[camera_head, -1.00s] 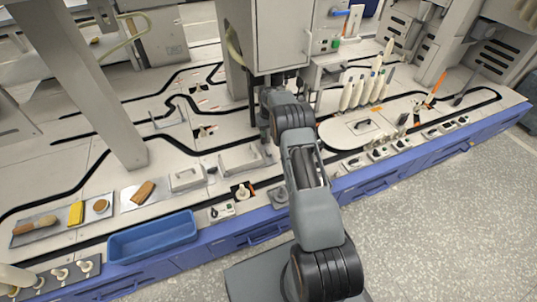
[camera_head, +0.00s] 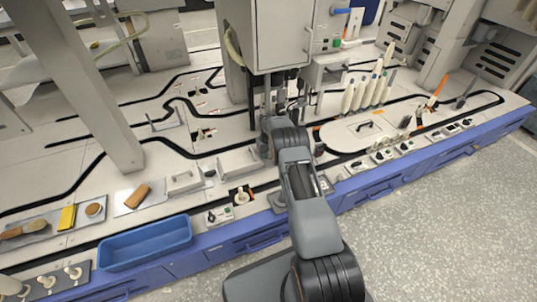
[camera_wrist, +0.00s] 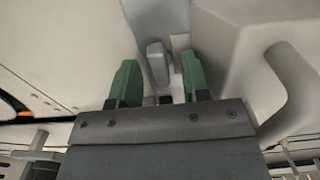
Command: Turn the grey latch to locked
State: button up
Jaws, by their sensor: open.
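The grey latch (camera_wrist: 158,62) is a small upright rounded lever in the upper middle of the wrist view. It stands against a pale surface. My gripper (camera_wrist: 159,80) has two green fingers, spread apart, one on each side of the latch. A gap shows between the latch and each finger, so neither clearly touches it. Its lower part is partly hidden by the gripper body. In the head view my arm reaches to the bench under the grey cabinet (camera_head: 268,38), and I cannot make out the latch there.
A thick pale curved handle (camera_wrist: 290,90) stands close to the right of my gripper in the wrist view. In the head view, a blue bin (camera_head: 145,243) lies at the front left. Several pale bobbins (camera_head: 365,92) stand right of the cabinet. Small switches (camera_head: 385,155) line the front edge.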

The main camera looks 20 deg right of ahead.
jog(key=shift+c, duration=0.3)
grip_shut()
dwell(0.3)
jog(key=m+b, duration=0.1)
jog(key=m, duration=0.3)
jog(key=m+b, duration=0.1)
jog(key=m, duration=0.3)
jog(key=shift+m, duration=0.3)
jog(key=m, duration=0.4)
jog(key=shift+m, duration=0.3)
jog(key=shift+m+b, duration=0.35)
jog(key=shift+m, duration=1.95)
